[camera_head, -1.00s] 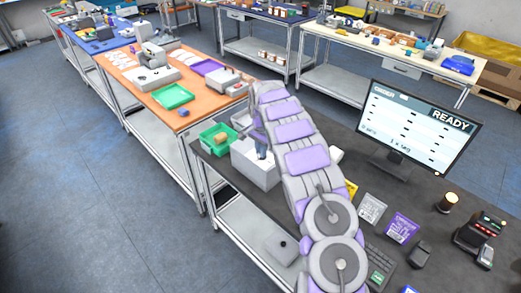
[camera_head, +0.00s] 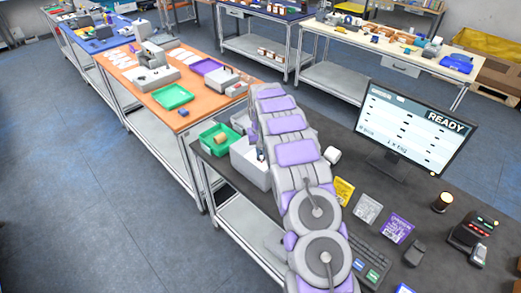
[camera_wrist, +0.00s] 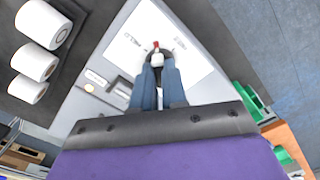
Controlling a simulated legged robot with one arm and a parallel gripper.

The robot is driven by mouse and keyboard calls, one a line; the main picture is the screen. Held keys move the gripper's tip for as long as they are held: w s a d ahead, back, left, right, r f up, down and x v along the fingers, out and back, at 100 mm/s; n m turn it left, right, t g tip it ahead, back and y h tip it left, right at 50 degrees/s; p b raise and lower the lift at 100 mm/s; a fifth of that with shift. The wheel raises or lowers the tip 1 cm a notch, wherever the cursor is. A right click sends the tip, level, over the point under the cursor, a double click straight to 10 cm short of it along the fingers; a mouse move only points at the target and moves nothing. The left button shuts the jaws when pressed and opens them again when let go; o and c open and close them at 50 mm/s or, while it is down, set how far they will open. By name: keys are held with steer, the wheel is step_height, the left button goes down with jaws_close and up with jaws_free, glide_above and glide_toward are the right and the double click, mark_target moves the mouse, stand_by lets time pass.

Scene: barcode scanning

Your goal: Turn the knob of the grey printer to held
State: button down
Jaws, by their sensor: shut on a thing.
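The grey printer (camera_head: 250,172) stands at the near left end of the dark table in the head view, partly hidden behind my arm. In the wrist view its pale top panel (camera_wrist: 193,62) fills the middle, with small printed marks around a dark round knob with a white part and a red tip (camera_wrist: 156,45). My gripper (camera_wrist: 157,68) points at this panel, its two blue-grey fingers on either side of the knob, shut on it. The fingers hide part of the knob, and I cannot read which mark it points at.
Several white rolls (camera_wrist: 40,58) lie beside the printer in the wrist view. A green tray (camera_head: 219,139) stands behind it in the head view. A monitor (camera_head: 415,125) reading READY, label cards (camera_head: 367,208) and a keyboard (camera_head: 372,258) are to the right. Floor (camera_head: 90,200) at left is clear.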

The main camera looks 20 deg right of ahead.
steer(key=n, duration=0.3)
steer(key=shift+w+r+n+p, duration=0.2)
steer(key=shift+n+p, duration=0.1)
steer(key=shift+n, duration=1.8)
steer(key=shift+f+p, duration=0.1)
steer(key=shift+p, duration=0.2)
steer(key=c, duration=1.2)
jaws_free()
steer(key=shift+f, duration=0.1)
steer(key=shift+o, duration=0.2)
steer(key=shift+s, duration=0.1)
step_height(320, 180, up, 17)
steer(key=shift+r, duration=0.2)
